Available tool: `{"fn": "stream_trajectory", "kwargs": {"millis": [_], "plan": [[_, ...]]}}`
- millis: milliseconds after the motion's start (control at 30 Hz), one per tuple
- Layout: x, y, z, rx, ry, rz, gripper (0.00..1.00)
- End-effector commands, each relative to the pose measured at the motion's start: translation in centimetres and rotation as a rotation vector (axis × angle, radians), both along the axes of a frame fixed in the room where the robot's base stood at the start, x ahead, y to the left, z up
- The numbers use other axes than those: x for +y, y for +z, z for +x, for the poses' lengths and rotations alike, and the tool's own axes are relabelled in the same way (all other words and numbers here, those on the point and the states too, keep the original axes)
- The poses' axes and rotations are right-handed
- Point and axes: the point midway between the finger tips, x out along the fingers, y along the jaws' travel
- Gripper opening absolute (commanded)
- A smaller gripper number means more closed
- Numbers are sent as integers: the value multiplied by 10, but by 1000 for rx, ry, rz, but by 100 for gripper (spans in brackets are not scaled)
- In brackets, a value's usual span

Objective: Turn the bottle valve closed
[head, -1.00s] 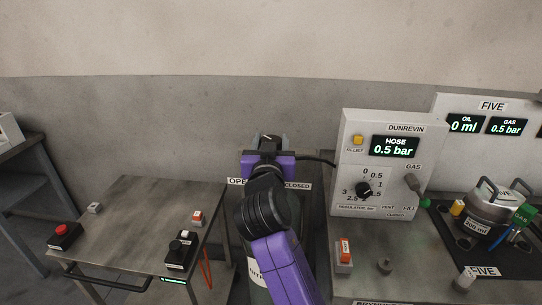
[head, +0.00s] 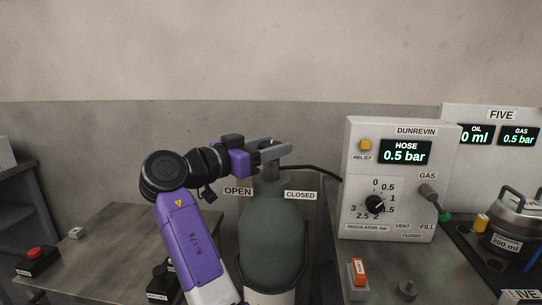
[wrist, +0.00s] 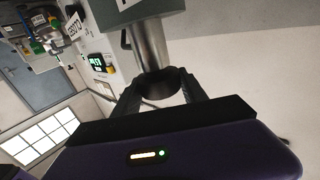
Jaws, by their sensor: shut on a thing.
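The green gas bottle (head: 272,232) stands upright between the OPEN label (head: 238,191) and the CLOSED label (head: 300,195). Its metal valve (head: 270,173) is at the top, partly hidden by my fingers. My gripper (head: 276,157) reaches in from the left at valve height, with its grey fingers on either side of the valve. In the wrist view, my gripper (wrist: 160,88) is shut on the dark round end of the valve (wrist: 159,82), one finger on each side. The valve's grey metal body shows beyond it. The exact turn angle of the valve cannot be told.
A black hose (head: 315,169) runs from the valve toward the grey DUNREVIN panel (head: 350,140), whose display reads HOSE 0.5 bar. A dial (head: 375,204) is below it. A table with a red button (head: 35,254) stands left. The FIVE station (head: 510,238) stands right.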

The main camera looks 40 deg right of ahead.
Motion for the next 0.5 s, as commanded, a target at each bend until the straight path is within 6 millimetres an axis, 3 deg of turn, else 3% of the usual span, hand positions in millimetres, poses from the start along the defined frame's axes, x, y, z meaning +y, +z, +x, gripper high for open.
{"fn": "stream_trajectory", "kwargs": {"millis": [500], "plan": [[-2,-3,-1,4,-82,6,9]]}}
